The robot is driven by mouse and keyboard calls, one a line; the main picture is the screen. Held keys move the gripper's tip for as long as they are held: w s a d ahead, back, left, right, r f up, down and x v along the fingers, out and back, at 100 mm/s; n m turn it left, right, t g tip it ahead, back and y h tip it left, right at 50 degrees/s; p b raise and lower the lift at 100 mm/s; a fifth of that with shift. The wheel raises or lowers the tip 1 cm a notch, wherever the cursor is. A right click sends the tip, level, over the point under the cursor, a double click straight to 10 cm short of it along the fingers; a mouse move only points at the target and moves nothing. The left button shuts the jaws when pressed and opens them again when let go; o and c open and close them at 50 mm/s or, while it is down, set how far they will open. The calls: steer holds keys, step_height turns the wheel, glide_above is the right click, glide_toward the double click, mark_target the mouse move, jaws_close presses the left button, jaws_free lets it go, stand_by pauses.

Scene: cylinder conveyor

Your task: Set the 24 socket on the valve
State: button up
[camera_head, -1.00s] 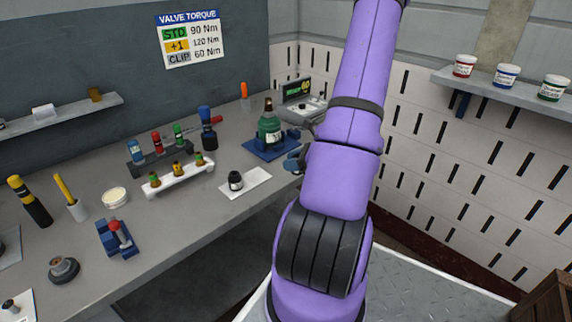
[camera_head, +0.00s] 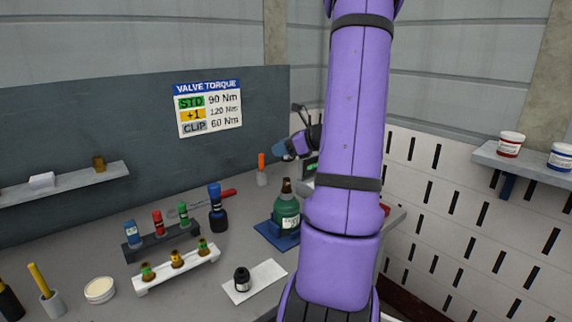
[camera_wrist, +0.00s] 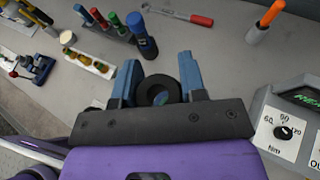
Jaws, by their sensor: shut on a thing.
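In the wrist view my gripper (camera_wrist: 158,64) has its two blue fingers on either side of a black ring-shaped socket (camera_wrist: 144,88), its hole facing the camera; no size mark is readable. In the head view my gripper (camera_head: 284,149) is raised behind and above the green cylinder (camera_head: 287,215); the held socket cannot be made out there. The cylinder stands upright in a blue base, with a brown valve (camera_head: 286,186) on top. The valve is bare and apart from the gripper.
A dark rack (camera_head: 165,248) holds blue, red and green capped pieces beside a larger blue-topped one (camera_head: 216,208). A white rack (camera_head: 178,270) holds brass pieces. A black fitting (camera_head: 242,279) sits on a white pad. A red-handled tool (camera_wrist: 180,17) and a dial unit (camera_wrist: 285,130) are nearby.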

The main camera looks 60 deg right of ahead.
mark_target(284, 178)
steer(key=shift+w, duration=0.15)
steer(key=shift+f, duration=3.05)
steer(key=shift+f, duration=2.35)
steer(key=o, duration=1.1)
steer(key=shift+r, duration=0.1)
steer(key=shift+r, duration=2.9)
